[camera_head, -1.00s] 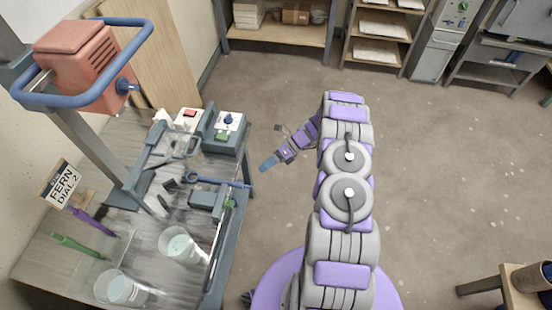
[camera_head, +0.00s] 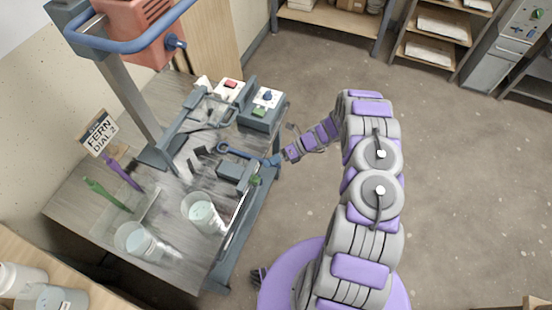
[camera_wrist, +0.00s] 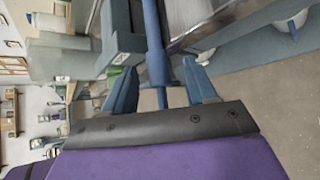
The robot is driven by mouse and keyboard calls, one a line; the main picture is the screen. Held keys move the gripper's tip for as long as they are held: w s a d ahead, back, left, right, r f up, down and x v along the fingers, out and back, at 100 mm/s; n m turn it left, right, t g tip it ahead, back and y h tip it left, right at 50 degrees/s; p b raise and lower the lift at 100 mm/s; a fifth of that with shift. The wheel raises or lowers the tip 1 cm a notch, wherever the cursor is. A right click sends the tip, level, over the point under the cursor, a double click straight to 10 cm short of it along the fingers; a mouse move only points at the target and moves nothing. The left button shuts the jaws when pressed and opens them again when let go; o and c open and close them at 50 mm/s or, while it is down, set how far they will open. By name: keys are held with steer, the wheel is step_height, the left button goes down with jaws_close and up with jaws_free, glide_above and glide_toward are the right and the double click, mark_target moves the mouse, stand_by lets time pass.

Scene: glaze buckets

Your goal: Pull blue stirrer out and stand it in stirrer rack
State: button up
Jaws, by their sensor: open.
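A blue rod with an open ring at one end (camera_head: 232,150) lies roughly level over the bench, and I take it to be the blue stirrer. In the wrist view a blue rod (camera_wrist: 153,35) runs between my fingers, which stand apart on either side of it. My gripper (camera_head: 276,160) is open at the rod's near end, over the bench's right edge; in the wrist view my gripper (camera_wrist: 158,68) shows no clear grip on it. A purple stirrer (camera_head: 122,172) and a green stirrer (camera_head: 104,193) lean at the bench's left, where the rack seems to be; its outline is unclear.
Two clear buckets, one (camera_head: 202,213) nearer the middle and one (camera_head: 135,240) at front left, stand on the bench. A mixer with a blue rail (camera_head: 130,40) overhangs it. A switch box (camera_head: 262,108) stands behind my gripper. Open floor lies to the right.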

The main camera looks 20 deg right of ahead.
jaws_close()
stand_by(0.8)
